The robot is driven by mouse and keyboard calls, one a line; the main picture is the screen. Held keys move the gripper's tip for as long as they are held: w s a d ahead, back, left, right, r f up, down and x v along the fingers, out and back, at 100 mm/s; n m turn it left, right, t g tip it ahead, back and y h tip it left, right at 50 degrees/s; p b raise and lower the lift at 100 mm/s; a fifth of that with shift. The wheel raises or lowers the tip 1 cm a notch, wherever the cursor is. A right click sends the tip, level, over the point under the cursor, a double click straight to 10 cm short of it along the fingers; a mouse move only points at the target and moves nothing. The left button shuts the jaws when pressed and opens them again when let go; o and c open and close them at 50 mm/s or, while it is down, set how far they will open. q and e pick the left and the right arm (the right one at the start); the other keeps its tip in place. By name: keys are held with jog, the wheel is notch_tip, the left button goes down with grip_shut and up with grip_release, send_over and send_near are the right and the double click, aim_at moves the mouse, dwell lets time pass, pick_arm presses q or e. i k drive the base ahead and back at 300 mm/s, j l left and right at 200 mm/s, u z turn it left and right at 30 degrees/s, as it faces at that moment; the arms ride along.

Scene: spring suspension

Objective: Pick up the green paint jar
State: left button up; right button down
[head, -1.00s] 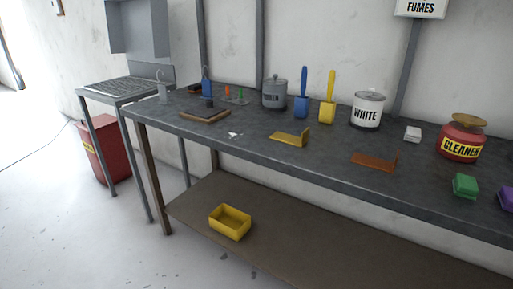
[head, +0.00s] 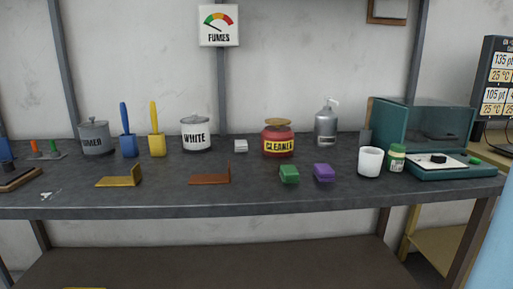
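A small jar with a green lid and a green-and-white label (head: 397,158) stands upright on the right part of the dark workbench (head: 250,197). It is the only green-labelled jar I see; its label text is too small to read. It stands just right of a white cup (head: 370,162) and just left of a teal device with a clear cover (head: 425,125). Neither of my grippers shows in the head view.
Green (head: 289,174) and purple (head: 324,172) blocks lie left of the cup. The bench front between the purple block and cup is clear.

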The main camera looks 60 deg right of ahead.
aim_at(397, 154)
jog(key=z, duration=2.7)
jog(key=i+u, duration=0.45)
jog(key=i, duration=0.2)
